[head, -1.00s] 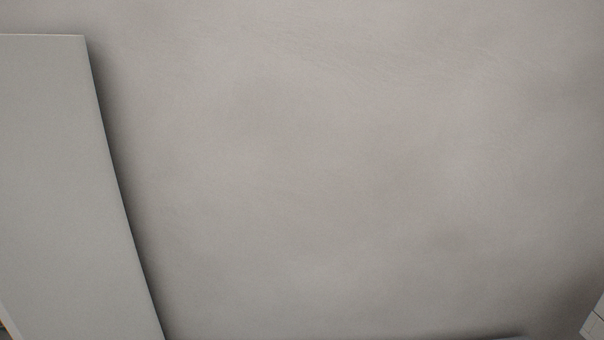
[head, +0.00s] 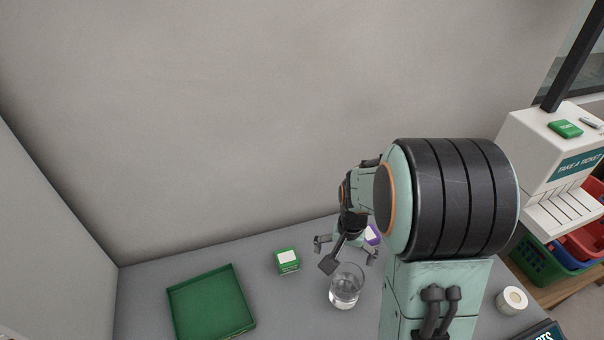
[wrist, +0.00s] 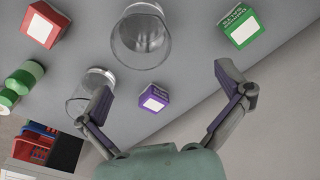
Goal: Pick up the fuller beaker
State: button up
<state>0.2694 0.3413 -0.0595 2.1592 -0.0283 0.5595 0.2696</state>
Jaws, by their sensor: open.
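A clear glass beaker (head: 345,288) stands on the grey counter with clear liquid in its lower part; it appears to be the one at top centre in the wrist view (wrist: 141,38). A second glass beaker (wrist: 86,99) shows at left in the wrist view, partly behind a finger; my arm hides it in the head view. Its fill level is hard to read, so I cannot tell which is fuller. My gripper (head: 346,252) is open and empty, just behind the first beaker. In the wrist view its spread fingers (wrist: 165,82) flank a purple box.
A purple box (head: 372,234) and a green box (head: 288,260) stand near the beakers. A green tray (head: 250,322) lies at left. A wall (head: 230,110) closes the back. Baskets (head: 545,262) stand right.

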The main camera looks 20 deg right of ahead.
notch_tip(320, 180, down, 3)
jog(key=s+d+g, duration=0.1)
jog(key=s, duration=0.1)
send_over(346, 283)
jog(key=s+a, duration=0.2)
jog(key=s, duration=0.1)
jog(key=shift+m, duration=0.3)
jog(key=f, duration=0.6)
jog(key=shift+w+d+f, duration=0.15)
jog(key=shift+w+f, duration=0.05)
jog(key=c, duration=1.3)
